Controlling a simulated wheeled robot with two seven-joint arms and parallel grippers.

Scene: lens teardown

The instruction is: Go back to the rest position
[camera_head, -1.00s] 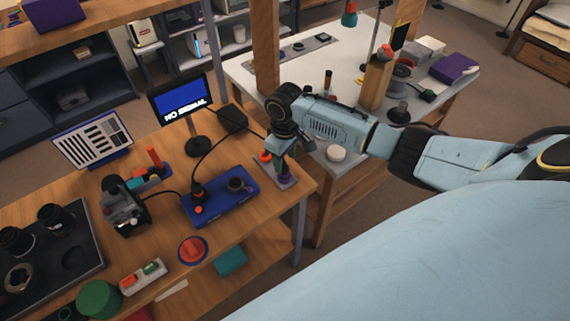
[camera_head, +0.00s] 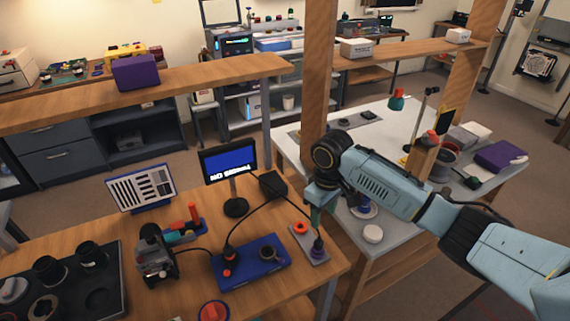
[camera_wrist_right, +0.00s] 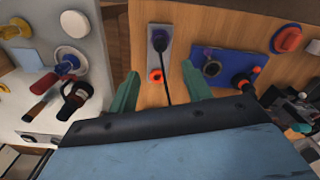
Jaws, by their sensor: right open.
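My right arm comes in from the right in the head view, and its gripper (camera_head: 318,215) hangs over the right end of the wooden workbench. In the right wrist view the same gripper (camera_wrist_right: 160,90) shows two green fingers spread apart with nothing between them. Beyond the fingers is a grey plate (camera_wrist_right: 158,45) with an orange ring (camera_wrist_right: 156,75) and a dark plug (camera_wrist_right: 160,38) with a cable. The plate also shows in the head view (camera_head: 313,252), just below the gripper and apart from it. My left gripper is not in view.
A blue board (camera_head: 247,262), a monitor (camera_head: 229,165) reading NO SIGNAL and a black tray (camera_head: 95,262) stand on the workbench. To the right is a white-topped table (camera_head: 385,150) with a round white lid (camera_head: 373,234). Wooden posts and shelves rise behind.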

